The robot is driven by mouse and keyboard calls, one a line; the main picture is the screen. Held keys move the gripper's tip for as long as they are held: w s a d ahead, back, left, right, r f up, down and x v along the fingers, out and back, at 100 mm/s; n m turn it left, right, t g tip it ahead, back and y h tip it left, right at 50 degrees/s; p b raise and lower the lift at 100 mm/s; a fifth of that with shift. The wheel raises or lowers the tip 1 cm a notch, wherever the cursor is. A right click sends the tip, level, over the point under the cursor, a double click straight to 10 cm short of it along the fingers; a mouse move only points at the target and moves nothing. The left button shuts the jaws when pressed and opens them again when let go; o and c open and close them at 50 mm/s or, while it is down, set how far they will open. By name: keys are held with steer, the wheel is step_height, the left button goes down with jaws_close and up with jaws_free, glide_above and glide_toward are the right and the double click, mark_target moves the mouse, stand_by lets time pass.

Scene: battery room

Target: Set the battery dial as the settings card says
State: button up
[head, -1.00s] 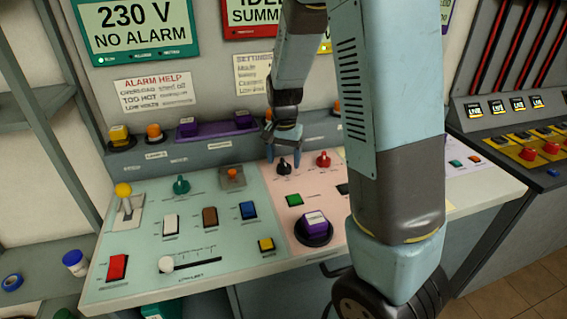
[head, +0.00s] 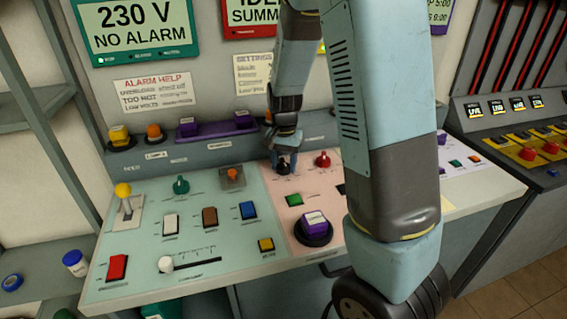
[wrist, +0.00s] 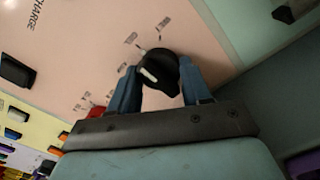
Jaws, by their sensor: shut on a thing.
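My arm hides part of the panel's right side.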

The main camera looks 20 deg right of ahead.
steer(key=shift+c, duration=1)
steer(key=n, duration=0.4)
steer(key=shift+n, duration=2.5)
steer(key=o, duration=1.1)
steer(key=shift+c, duration=0.2)
steer(key=shift+r, duration=0.1)
